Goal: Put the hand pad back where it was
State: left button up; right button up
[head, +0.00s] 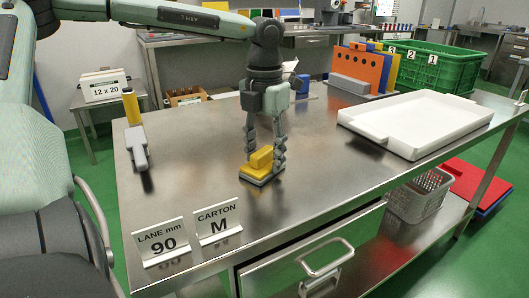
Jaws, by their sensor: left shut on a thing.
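The hand pad (261,171) is a grey flat pad with a yellow block-shaped grip on top. It is at the middle of the steel table (200,200), low over the surface or resting on it; I cannot tell which. My left gripper (265,154) points straight down from above and is shut on the pad's yellow grip, one finger on each side. My right gripper is not in view.
Two signs, "LANE mm 90" (161,242) and "CARTON M" (218,223), stand at the front left. A white tray (415,155), coloured panels (365,70) and a green crate (432,68) occupy the right.

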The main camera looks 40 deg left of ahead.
aim_at(265, 149)
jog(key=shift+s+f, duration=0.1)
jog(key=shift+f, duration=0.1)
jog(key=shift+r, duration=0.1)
pick_arm(q)
jog(key=o, duration=1.1)
jog(key=shift+r, duration=0.15)
notch_tip(265, 149, up, 11)
jog(key=shift+f, duration=0.1)
jog(key=shift+d+r, duration=0.1)
jog(key=shift+r, duration=0.45)
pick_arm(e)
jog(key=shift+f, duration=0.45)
